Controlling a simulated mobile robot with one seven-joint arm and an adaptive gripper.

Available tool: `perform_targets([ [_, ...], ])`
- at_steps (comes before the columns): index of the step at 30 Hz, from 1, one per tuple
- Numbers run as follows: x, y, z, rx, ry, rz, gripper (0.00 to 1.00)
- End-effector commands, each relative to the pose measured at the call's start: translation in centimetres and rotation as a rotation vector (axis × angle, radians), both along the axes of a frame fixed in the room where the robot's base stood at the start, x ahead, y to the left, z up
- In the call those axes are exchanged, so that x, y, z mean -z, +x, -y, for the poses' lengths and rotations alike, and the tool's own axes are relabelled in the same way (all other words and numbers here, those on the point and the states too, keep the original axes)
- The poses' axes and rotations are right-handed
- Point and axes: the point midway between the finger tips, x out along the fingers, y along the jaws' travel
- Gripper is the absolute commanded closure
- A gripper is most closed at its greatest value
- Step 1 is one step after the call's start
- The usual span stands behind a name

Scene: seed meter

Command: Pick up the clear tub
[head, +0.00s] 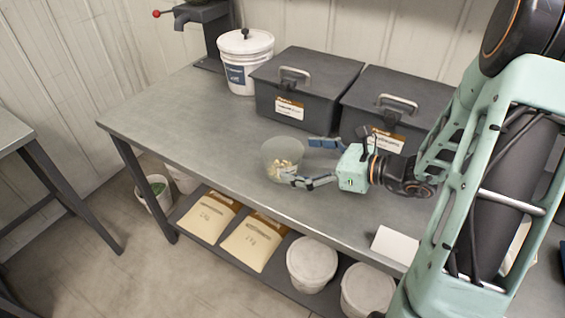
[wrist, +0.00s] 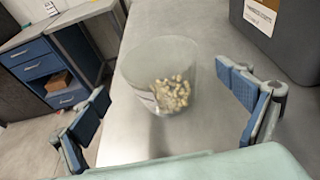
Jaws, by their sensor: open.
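The clear tub (head: 281,156) stands on the grey metal bench, near its front edge. It is see-through and holds pale yellowish pieces at its bottom. In the wrist view the tub (wrist: 172,72) is ahead of my gripper, between the lines of its two fingers. My gripper (head: 308,162) is open and comes in from the right, with its blue-padded fingertips at the tub's right side. In the wrist view my gripper (wrist: 170,112) has its fingers spread wide with nothing held. I cannot tell whether a fingertip touches the tub.
Two dark lidded boxes (head: 321,72) (head: 412,95) stand behind the tub and my gripper. A white lidded bucket (head: 246,62) is at the back left. A white block (head: 394,245) lies near the front right edge. The bench's left part is clear.

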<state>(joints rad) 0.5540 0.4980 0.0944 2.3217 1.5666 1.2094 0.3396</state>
Motion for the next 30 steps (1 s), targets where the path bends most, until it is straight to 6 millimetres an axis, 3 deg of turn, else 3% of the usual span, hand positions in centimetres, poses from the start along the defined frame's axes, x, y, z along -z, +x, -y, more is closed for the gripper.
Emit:
perform_targets([
  [12, 1.4, 2.8, -4.0, -0.001, 0.000, 0.000, 0.06],
  [20, 1.5, 3.0, -4.2, 0.000, -0.002, -0.001, 0.06],
  [30, 1.4, 3.0, -4.1, 0.000, -0.001, -0.001, 0.42],
])
